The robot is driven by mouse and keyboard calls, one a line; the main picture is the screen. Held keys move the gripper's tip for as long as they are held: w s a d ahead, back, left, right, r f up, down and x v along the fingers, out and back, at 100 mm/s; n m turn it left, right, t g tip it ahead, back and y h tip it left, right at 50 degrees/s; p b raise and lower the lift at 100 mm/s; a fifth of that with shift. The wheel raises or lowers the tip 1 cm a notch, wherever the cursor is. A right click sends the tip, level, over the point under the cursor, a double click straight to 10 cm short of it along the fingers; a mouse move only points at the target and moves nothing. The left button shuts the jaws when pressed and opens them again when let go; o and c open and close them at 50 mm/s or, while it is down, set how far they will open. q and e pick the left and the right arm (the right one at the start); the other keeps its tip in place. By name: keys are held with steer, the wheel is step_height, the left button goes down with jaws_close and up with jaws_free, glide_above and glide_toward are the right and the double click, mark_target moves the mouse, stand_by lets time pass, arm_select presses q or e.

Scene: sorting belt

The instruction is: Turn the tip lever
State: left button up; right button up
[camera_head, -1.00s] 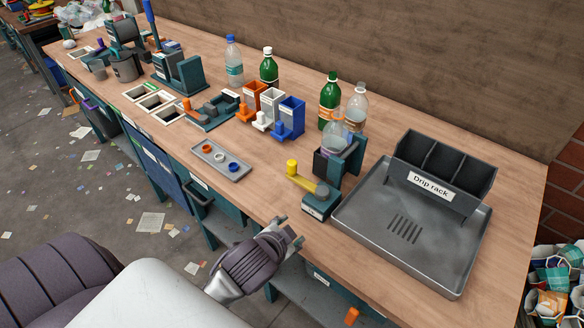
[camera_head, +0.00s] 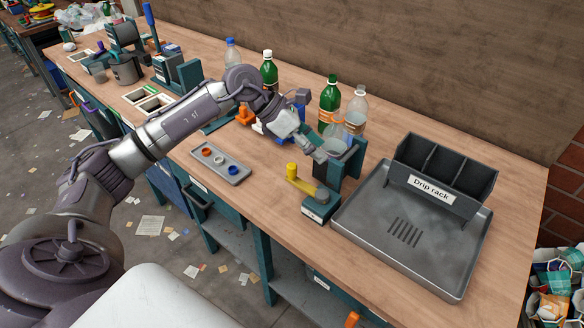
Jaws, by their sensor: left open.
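The tip lever (camera_head: 303,185) is a yellow arm with an upright yellow knob at its left end and a grey round pivot at its right end. My left arm reaches across from the left, and my left gripper (camera_head: 318,153) is open above and behind the lever's knob, close to the cradle. I cannot tell whether it touches the container. My right gripper is not in view.
A grey tray with a drip rack (camera_head: 437,180) fills the right of the bench. A small tray (camera_head: 221,166) with coloured rings lies to the left. Green bottles (camera_head: 329,101) and clear bottles (camera_head: 356,110) stand behind. The bench front left of the lever is clear.

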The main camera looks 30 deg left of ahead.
mark_target(290, 165)
arm_select(q)
steer(key=s+a+g+y, duration=0.1)
steer(key=a+y, duration=0.4)
steer(key=a, duration=0.6)
steer(key=shift+h, duration=0.3)
steer(key=p+x, duration=0.1)
steer(key=x, duration=0.3)
steer(key=p+x, duration=0.1)
steer(key=x, duration=0.3)
steer(key=p+x, duration=0.1)
steer(key=x, duration=0.4)
steer(key=shift+s+f, duration=0.2)
steer(key=shift+s, duration=0.05)
steer(key=shift+c, duration=0.4)
jaws_close()
